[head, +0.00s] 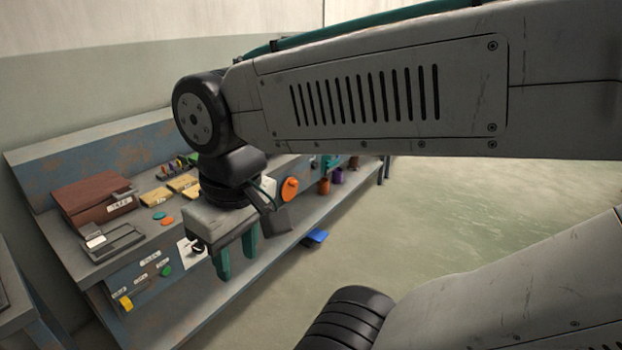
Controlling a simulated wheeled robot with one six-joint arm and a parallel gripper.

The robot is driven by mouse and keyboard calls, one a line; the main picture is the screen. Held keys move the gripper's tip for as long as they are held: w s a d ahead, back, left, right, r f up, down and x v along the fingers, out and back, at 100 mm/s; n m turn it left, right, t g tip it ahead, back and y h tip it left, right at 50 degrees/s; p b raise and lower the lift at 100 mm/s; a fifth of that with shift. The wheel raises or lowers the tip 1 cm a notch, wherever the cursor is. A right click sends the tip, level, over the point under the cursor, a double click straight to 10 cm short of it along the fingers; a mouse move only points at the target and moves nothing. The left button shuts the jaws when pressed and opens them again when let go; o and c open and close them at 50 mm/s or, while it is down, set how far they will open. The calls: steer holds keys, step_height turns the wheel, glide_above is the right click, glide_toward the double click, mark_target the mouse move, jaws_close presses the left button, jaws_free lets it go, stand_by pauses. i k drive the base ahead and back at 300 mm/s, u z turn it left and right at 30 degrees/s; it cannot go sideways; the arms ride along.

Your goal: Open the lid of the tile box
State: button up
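The reddish-brown box (92,200) with a small white label on its front sits at the left end of the workbench, and its lid looks shut. The label is too small to read surely, but this looks like the tile box. My gripper (236,266) points down in front of the bench's front edge, to the right of the box and well apart from it. Its two teal fingers are spaced apart with nothing seen between them.
A grey tray (112,242) lies in front of the box. Orange and teal discs and yellowish blocks (183,183) lie right of it. The bench front (140,287) carries labels and coloured knobs. A blue object (315,237) sits low at right. Open floor (470,205) lies right.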

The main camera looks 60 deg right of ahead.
mark_target(73, 198)
steer(key=u, duration=0.05)
steer(key=k, duration=0.55)
steer(key=u, duration=0.75)
steer(key=i, duration=1.15)
steer(key=z, duration=0.05)
